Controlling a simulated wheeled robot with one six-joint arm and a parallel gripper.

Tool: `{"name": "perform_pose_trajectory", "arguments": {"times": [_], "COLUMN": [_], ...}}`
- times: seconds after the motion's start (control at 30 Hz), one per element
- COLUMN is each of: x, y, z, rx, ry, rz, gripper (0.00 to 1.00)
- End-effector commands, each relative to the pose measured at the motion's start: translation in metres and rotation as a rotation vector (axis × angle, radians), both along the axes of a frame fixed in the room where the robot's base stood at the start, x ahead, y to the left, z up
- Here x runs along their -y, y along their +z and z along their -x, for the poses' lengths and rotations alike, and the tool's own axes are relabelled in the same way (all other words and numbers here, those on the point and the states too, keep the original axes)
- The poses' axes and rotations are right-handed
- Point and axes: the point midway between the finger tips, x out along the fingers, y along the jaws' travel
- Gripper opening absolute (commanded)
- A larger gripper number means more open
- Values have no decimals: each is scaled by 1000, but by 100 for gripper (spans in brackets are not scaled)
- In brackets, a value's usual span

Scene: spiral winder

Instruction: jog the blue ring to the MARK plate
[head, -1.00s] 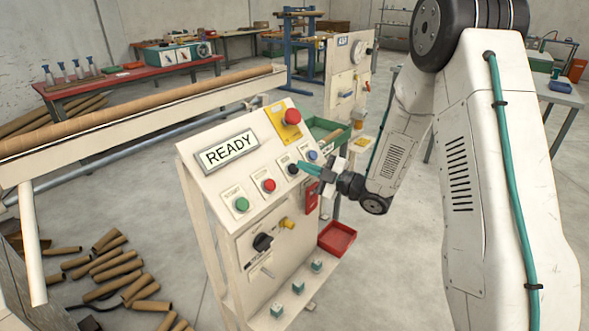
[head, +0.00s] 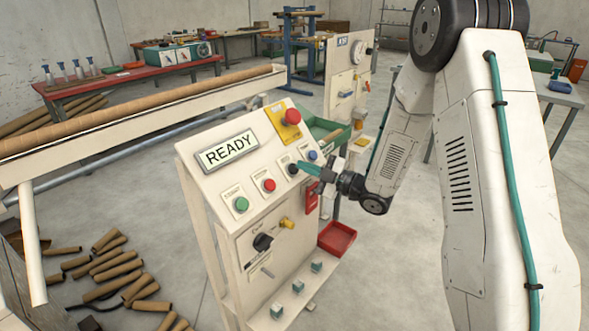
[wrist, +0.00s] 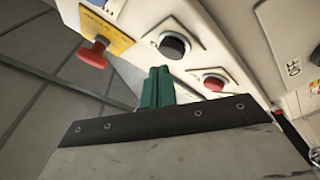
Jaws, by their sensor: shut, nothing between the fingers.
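The cream control panel carries a READY display (head: 229,151) and a row of push buttons: green (head: 241,204), red (head: 269,185), black (head: 293,169) and blue (head: 312,155). My gripper (head: 301,165) is shut and empty, its teal fingertips close to the black button. In the wrist view my gripper (wrist: 157,75) points at the panel just below the black button (wrist: 174,47), with the red button (wrist: 213,82) to the right; contact cannot be told. I cannot make out a blue ring or a MARK plate in either view.
A red emergency mushroom button (head: 292,117) on a yellow plate is above the row. A black rotary knob (head: 263,241) and a yellow one (head: 287,223) are below it. A long brown tube (head: 140,108) lies along the beam at left. A red tray (head: 337,238) is below right.

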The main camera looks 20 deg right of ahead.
Motion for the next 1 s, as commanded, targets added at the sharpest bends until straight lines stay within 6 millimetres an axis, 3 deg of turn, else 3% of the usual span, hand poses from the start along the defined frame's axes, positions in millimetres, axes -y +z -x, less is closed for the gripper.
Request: {"name": "perform_pose_trajectory", "arguments": {"times": [1.0], "x": [-4], "y": [-6], "z": [-5], "rx": [0], "ry": [0], "rz": [0], "gripper": [0]}}
